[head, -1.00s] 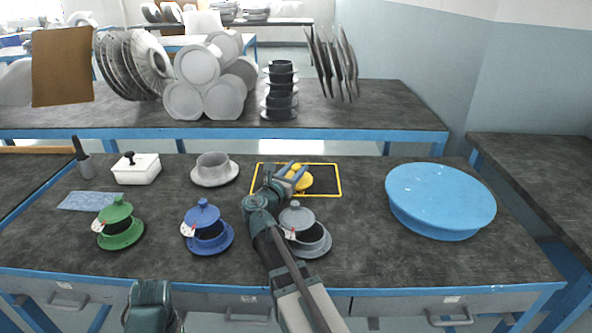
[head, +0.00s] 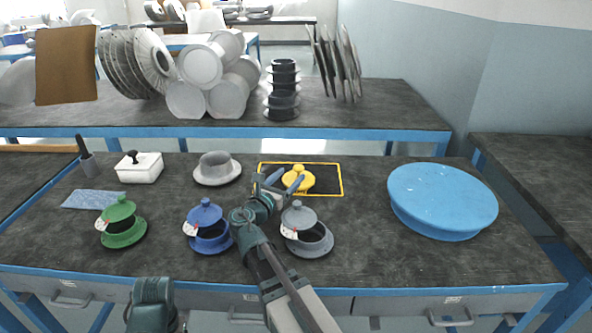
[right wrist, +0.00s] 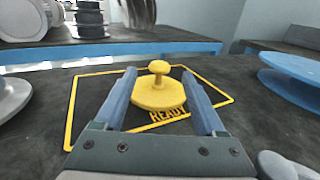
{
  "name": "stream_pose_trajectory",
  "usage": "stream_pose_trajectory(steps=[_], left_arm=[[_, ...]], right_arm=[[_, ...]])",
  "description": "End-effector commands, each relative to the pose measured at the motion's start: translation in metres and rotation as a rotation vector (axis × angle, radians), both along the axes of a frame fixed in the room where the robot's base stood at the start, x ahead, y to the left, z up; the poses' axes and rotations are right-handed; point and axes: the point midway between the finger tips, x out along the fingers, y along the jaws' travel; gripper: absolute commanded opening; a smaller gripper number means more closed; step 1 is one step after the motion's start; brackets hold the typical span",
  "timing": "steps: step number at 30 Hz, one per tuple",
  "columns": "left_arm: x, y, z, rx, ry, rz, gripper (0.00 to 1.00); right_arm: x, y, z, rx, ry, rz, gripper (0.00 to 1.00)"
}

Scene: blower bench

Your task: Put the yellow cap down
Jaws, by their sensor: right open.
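The yellow cap (head: 297,179) lies on the bench inside a yellow-outlined rectangle (head: 342,181). In the right wrist view the cap (right wrist: 159,93) sits knob up, with the word READY on the bench just in front of it. My right gripper (head: 284,182) is open; its two blue fingers (right wrist: 165,92) reach toward the cap, one on each side in the wrist view, with gaps showing. In the head view the fingers are at the cap's near left side. My left arm shows only as a stub at the bottom edge; its gripper is out of view.
Green (head: 121,222), blue (head: 207,228) and grey (head: 305,230) flanged pieces with caps stand along the front. A grey flanged piece (head: 217,168) and a white box (head: 139,167) stand behind. A big blue round disc (head: 441,199) is at right.

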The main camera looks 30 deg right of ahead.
Motion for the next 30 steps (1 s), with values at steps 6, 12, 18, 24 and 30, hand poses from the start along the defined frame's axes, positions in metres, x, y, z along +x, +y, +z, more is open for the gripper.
stream_pose_trajectory(steps=[6, 12, 18, 24, 30], left_arm=[[0.0, 0.0, 0.0, 0.0, 0.0, 0.0, 0.71], [0.0, 0.0, 0.0, 0.0, 0.0, 0.0, 0.71], [0.0, 0.0, 0.0, 0.0, 0.0, 0.0, 0.71], [0.0, 0.0, 0.0, 0.0, 0.0, 0.0, 0.71], [0.0, 0.0, 0.002, 0.0, 0.0, 0.0, 0.71]], right_arm=[[-0.022, 0.033, 0.0, 0.0, 0.0, 0.002, 0.72], [-0.03, 0.046, 0.0, 0.0, 0.0, 0.001, 0.72], [-0.031, 0.048, 0.0, 0.0, 0.0, 0.0, 0.72], [-0.031, 0.048, 0.0, 0.0, 0.0, 0.0, 0.72], [-0.031, 0.048, 0.002, 0.0, 0.0, 0.0, 0.72]])
